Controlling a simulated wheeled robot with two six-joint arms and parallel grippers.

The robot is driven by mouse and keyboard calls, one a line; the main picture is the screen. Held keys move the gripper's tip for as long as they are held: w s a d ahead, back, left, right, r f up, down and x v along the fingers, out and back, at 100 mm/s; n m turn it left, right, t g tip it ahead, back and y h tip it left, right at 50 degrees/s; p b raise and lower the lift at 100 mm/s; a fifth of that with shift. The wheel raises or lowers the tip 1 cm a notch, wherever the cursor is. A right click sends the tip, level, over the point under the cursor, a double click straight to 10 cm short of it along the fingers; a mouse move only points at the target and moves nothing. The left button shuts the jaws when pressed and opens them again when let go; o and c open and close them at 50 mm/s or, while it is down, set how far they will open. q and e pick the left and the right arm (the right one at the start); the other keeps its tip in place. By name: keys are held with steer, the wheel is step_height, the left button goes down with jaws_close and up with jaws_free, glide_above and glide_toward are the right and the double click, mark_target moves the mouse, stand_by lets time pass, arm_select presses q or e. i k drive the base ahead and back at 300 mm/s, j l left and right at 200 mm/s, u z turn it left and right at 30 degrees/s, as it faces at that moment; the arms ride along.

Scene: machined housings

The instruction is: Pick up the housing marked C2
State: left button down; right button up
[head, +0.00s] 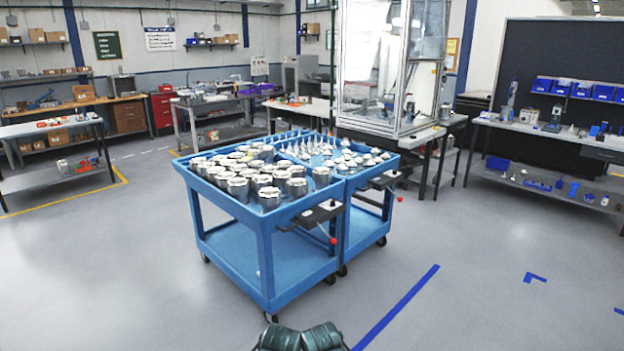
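Many silver machined housings (238,185) stand close together on the top tray of the left blue cart (228,220), in the middle of the head view. Smaller metal parts (362,160) and pointed ones (308,146) stand on the right blue cart (366,205) beside it. No C2 mark can be read at this distance, so I cannot tell which housing bears it. Two dark green rounded parts at the bottom edge look like my own arm links. They are well short of the carts. I see no gripper fingers.
Both carts have black fittings with red knobs at their near right corners. A glass-walled machine enclosure (388,70) stands behind them. Workbenches line the back and sides, including a right bench (555,132) with blue bins. The grey floor in front is clear, with blue tape (400,305).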

mark_target(298, 188)
steer(key=i+l+z, duration=0.15)
steer(key=i+z, duration=0.15)
steer(key=i, duration=0.3)
steer(key=i+z, duration=0.25)
steer(key=i, duration=0.3)
steer(key=i+l+u, duration=0.9)
steer(key=l, duration=0.25)
steer(key=i+l+u, duration=0.15)
steer(key=l+u, duration=0.2)
steer(key=l, duration=0.35)
steer(key=l+u, duration=0.35)
steer(key=l, duration=0.35)
steer(key=l+u, duration=0.35)
steer(key=l, duration=0.4)
steer(key=i, duration=0.05)
